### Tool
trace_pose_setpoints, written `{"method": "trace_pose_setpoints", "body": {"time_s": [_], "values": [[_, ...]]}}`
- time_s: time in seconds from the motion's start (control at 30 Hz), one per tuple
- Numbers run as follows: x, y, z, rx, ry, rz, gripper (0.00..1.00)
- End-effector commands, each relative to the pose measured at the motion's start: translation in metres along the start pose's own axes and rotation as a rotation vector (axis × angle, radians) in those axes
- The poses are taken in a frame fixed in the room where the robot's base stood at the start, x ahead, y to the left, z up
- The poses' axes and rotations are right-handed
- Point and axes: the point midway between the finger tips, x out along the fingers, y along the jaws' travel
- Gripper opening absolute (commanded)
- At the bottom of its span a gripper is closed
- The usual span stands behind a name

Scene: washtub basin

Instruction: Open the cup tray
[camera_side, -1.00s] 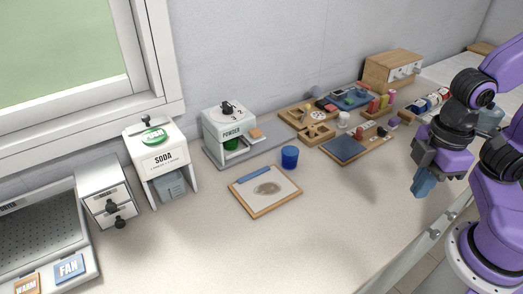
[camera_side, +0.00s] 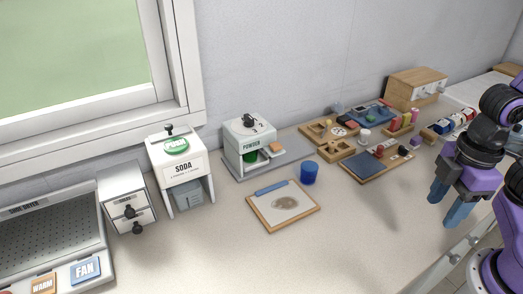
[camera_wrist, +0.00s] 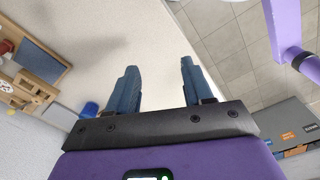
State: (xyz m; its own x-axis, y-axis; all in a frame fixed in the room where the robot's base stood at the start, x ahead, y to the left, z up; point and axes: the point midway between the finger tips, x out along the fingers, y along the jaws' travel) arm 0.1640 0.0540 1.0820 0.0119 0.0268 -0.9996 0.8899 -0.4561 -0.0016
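My gripper (camera_side: 449,206) hangs at the right, above the counter's front edge, with its two blue fingers apart and nothing between them. The spread fingers also show in the wrist view (camera_wrist: 158,85). No part is legibly marked as a cup tray. A small white two-drawer box (camera_side: 128,207) with black knobs stands at the left; its drawers look shut and its small label is unreadable. A grey bin-like part (camera_side: 188,195) sits under the white soda dispenser (camera_side: 183,170). My gripper is far from both, and neither shows in the wrist view.
A powder dispenser (camera_side: 250,143), blue cup (camera_side: 309,173) and framed board (camera_side: 262,212) stand mid-counter. Wooden trays with small parts (camera_side: 375,166) lie farther right. A dryer panel (camera_side: 45,247) fills the left end. The front counter is clear.

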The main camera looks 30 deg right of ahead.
Motion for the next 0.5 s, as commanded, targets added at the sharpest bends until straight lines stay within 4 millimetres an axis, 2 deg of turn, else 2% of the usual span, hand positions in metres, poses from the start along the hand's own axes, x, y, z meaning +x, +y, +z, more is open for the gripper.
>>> {"method": "trace_pose_setpoints", "body": {"time_s": [0.2,0.5], "values": [[-0.043,0.000,-0.002,-0.002,0.009,0.000,0.50],[-0.051,0.011,-0.048,0.333,-0.051,-0.117,0.50]]}}
